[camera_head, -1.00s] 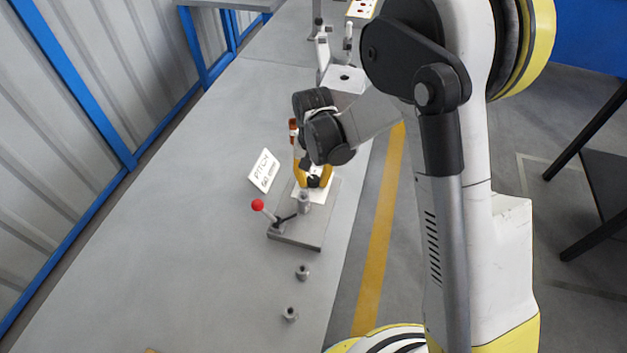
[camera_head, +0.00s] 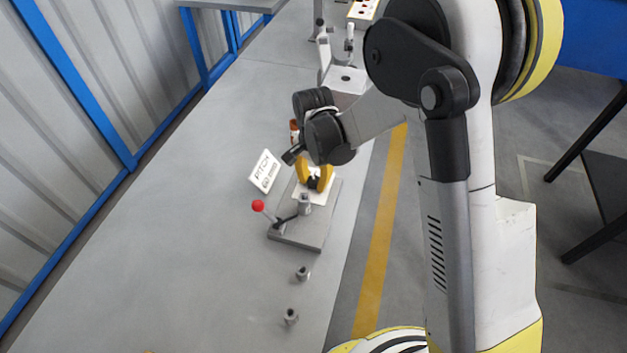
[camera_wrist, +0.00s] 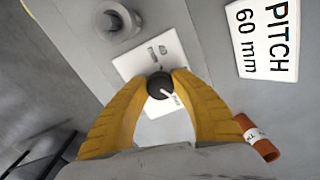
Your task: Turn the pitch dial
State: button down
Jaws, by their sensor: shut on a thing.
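The pitch dial (camera_wrist: 159,86) is a small dark round knob with a pale pointer line, on a white plate (camera_wrist: 131,67) with printed marks. In the wrist view the pointer is toward the lower right. My gripper (camera_wrist: 160,84) has yellow fingers closed on the dial from both sides. A white sign reading "PITCH 60 mm" (camera_wrist: 265,38) stands beside the dial and also shows in the head view (camera_head: 264,171).
A red-knobbed lever (camera_head: 258,206) and a grey post (camera_head: 305,203) are on the base plate. Two small grey flanged parts (camera_head: 303,273) (camera_head: 291,316) stand in front on the table (camera_head: 180,250). An orange-brown cylinder (camera_wrist: 256,138) is close to the right finger.

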aim_at(314, 180)
dwell(0.3)
jog(key=c, duration=1)
grip_release()
jog(key=shift+c, duration=0.2)
jog(key=shift+r, duration=0.1)
notch_tip(314, 180, up, 12)
